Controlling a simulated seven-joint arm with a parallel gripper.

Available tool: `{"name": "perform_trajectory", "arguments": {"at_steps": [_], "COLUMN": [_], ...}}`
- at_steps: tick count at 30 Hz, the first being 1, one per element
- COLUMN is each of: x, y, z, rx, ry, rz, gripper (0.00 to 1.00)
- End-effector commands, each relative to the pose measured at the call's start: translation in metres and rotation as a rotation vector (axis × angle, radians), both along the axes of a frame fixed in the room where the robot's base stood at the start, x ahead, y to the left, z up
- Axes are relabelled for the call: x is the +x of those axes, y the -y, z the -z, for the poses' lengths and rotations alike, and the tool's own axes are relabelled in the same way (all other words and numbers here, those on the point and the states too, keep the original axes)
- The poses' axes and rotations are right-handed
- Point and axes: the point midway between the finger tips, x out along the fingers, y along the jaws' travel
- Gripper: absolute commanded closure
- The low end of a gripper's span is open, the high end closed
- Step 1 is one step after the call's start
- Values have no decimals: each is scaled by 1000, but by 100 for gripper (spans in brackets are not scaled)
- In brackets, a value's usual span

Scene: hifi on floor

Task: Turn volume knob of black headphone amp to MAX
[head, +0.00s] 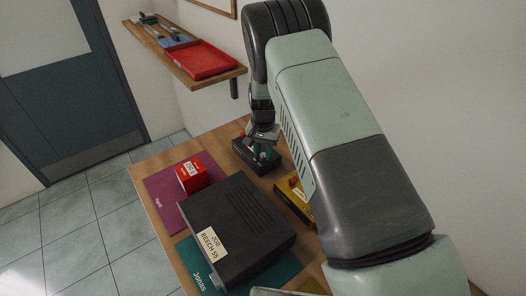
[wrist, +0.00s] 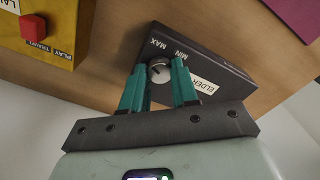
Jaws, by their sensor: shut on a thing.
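The black headphone amp (wrist: 215,65) is a small box with MAX and MIN printed on its face and a white label starting "ELDER". Its round, silvery volume knob (wrist: 159,70) sits near the MAX and MIN lettering. My gripper (wrist: 159,78) has its two teal fingers on either side of the knob and is shut on it. The knob's pointer direction is too small to tell. In the head view the amp (head: 250,165) is at the far right part of the table, with my gripper (head: 261,152) over it from above; the knob is hidden there.
A yellow box (head: 293,205) with a red button stands close to the amp. A large black unit (head: 235,220), labelled "JOB BEECH 55", and a red box (head: 190,177) on a purple mat (head: 160,190) are nearby. A shelf with a red tray (head: 203,60) hangs on the wall behind.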

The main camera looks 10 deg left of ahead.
Motion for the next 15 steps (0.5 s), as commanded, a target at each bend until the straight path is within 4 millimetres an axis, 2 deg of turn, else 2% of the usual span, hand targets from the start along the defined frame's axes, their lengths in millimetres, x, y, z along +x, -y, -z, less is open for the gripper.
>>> {"name": "perform_trajectory", "arguments": {"at_steps": [15], "x": [-1], "y": [0], "z": [1], "rx": [0], "ry": [-2], "rz": [91], "gripper": [100]}}
